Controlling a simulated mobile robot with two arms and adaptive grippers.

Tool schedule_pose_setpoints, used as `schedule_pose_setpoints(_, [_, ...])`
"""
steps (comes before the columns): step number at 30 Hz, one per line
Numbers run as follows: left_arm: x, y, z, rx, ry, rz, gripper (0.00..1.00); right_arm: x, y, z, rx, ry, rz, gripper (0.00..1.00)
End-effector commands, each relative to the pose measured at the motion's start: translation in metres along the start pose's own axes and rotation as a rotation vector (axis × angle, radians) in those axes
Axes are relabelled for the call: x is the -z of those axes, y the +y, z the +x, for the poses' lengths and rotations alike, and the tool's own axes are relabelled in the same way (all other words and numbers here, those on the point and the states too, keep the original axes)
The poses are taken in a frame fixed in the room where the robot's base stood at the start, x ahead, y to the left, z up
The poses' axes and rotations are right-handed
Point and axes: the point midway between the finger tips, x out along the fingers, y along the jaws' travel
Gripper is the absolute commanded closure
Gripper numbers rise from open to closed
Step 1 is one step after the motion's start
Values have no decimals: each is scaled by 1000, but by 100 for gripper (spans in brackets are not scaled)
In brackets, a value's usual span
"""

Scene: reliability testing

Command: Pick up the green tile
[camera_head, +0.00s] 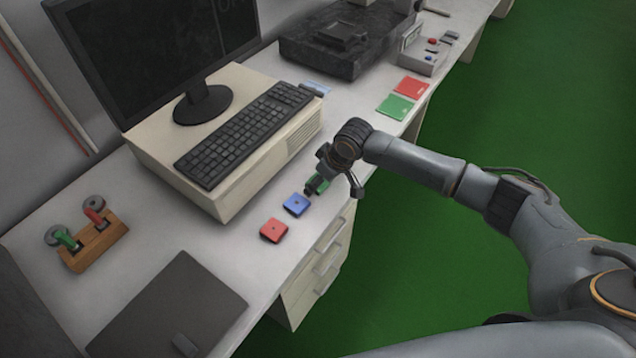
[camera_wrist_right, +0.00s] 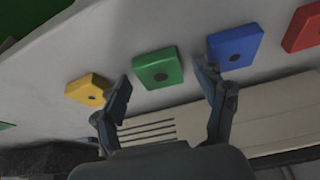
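The green tile (camera_head: 321,186) lies on the white bench near its front edge, partly hidden by my right gripper in the head view. In the right wrist view the green tile (camera_wrist_right: 157,68) shows whole, with a dark round spot on its face. My right gripper (camera_head: 334,190) is over it. Its two fingers are spread apart in the wrist view (camera_wrist_right: 165,82), one on each side of the green tile, with nothing held. Whether the fingertips reach down to the tile's height is unclear. My left gripper is not in view.
A blue tile (camera_head: 296,204) and a red tile (camera_head: 273,229) lie in a row beside the green one. A yellow tile (camera_wrist_right: 88,89) lies on its other side. A keyboard (camera_head: 246,134) rests on a beige case behind. Flat green (camera_head: 395,107) and red (camera_head: 412,87) squares lie farther back.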

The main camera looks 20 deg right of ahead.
Motion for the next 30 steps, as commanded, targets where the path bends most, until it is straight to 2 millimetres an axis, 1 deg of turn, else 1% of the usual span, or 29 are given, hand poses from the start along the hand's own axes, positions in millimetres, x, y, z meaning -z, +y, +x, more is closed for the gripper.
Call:
schedule_pose_setpoints(1, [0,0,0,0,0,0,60,0,0,0,0,0,0,43])
schedule_pose_setpoints(7, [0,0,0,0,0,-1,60,0,0,0,0,0,0,83])
schedule_pose_setpoints(8, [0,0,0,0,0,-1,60,0,0,0,0,0,0,85])
schedule_pose_setpoints(16, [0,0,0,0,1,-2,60,0,0,-1,0,0,1,85])
schedule_pose_setpoints(20, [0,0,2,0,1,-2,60,3,0,-7,0,3,0,85])
schedule_pose_setpoints(23, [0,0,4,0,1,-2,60,7,1,-16,-1,4,1,85])
schedule_pose_setpoints(26, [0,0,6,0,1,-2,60,12,0,-32,-1,3,-1,85])
schedule_pose_setpoints(29, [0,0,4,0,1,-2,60,5,-5,-52,-1,1,-2,85])
schedule_pose_setpoints(30, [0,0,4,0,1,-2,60,2,-8,-62,-2,3,-3,85])
